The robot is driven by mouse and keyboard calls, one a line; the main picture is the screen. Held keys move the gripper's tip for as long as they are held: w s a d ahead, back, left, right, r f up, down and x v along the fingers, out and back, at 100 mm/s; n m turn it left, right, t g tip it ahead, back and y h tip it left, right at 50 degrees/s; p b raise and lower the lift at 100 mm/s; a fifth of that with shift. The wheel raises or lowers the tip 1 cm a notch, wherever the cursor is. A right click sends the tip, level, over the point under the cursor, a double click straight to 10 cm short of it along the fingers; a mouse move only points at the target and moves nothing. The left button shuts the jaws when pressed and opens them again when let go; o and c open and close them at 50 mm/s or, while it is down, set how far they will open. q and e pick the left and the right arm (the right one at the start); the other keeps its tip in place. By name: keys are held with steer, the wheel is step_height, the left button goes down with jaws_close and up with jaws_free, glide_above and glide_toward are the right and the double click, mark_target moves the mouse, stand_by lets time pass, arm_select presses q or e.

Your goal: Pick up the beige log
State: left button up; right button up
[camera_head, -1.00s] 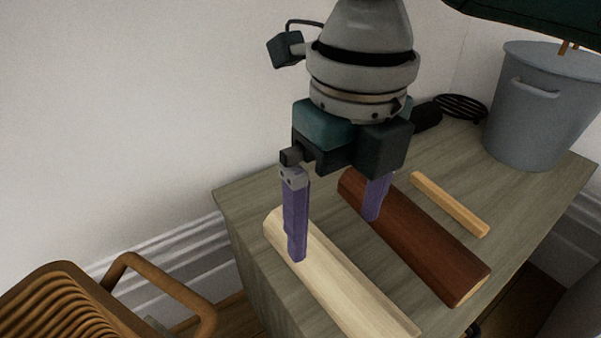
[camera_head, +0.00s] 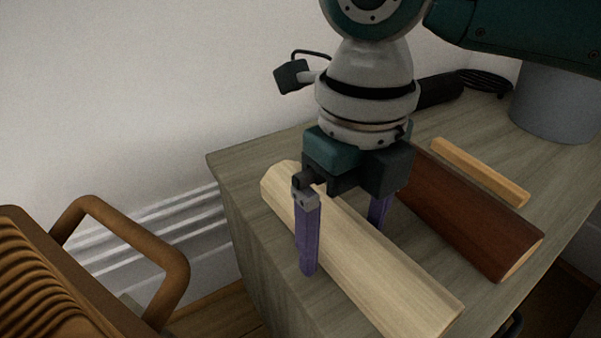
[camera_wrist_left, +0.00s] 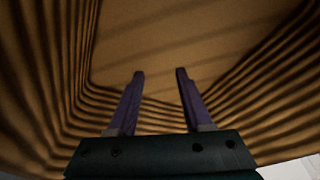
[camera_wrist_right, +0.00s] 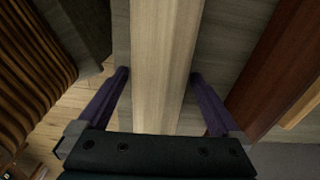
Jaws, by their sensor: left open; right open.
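The beige log (camera_head: 385,274) lies on the grey-brown wooden cabinet top, running from the back left toward the front right. My right gripper (camera_head: 342,246) is open, with one purple finger on each side of the log. In the right wrist view the log (camera_wrist_right: 163,60) passes between the two fingers of my right gripper (camera_wrist_right: 160,75), with a gap visible on both sides. My left gripper (camera_wrist_left: 160,72) is open and empty in the left wrist view, in front of a brown ribbed surface. The left gripper is not in the head view.
A dark red-brown log (camera_head: 470,215) lies just right of the beige log, close to the right finger. A thin light stick (camera_head: 482,172) lies beyond it. A grey bucket (camera_head: 555,105) stands at the back right.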

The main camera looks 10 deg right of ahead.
steer(key=shift+c, duration=0.4)
jaws_close()
stand_by(0.4)
steer(key=shift+w, duration=0.1)
